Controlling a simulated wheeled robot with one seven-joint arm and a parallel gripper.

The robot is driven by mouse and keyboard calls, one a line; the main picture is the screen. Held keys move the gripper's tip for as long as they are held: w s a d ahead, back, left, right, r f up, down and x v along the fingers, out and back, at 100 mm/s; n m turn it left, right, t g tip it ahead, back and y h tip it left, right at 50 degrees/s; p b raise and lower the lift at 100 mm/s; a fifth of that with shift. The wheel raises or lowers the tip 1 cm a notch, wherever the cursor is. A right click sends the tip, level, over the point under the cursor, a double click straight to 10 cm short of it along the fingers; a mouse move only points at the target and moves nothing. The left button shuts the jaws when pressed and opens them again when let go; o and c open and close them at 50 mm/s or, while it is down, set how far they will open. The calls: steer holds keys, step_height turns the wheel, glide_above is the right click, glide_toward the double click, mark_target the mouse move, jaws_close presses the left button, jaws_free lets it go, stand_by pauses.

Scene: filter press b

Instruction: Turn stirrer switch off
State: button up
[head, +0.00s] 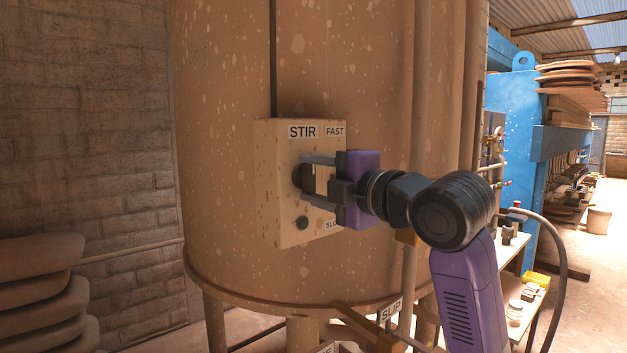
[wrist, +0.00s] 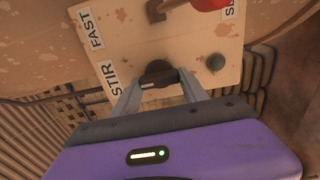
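The stirrer switch is a black rotary knob (wrist: 158,74) with a pale pointer mark, under the STIR label (wrist: 118,78) on a cream, rust-spotted control box (head: 283,235). In the head view the knob (head: 303,177) is partly hidden by my gripper (head: 314,179). My gripper (wrist: 160,84) faces the box, with one finger on each side of the knob. The fingers stand apart; whether they touch the knob is not clear.
The box is on a large tan tank (head: 230,70). A blue press (head: 512,110) and a bench (head: 512,260) stand at right.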

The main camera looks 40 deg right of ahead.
steer(key=o, duration=0.4)
steer(key=shift+o, duration=0.2)
steer(key=s, duration=0.8)
steer(key=shift+b, duration=0.45)
steer(key=shift+a, duration=0.1)
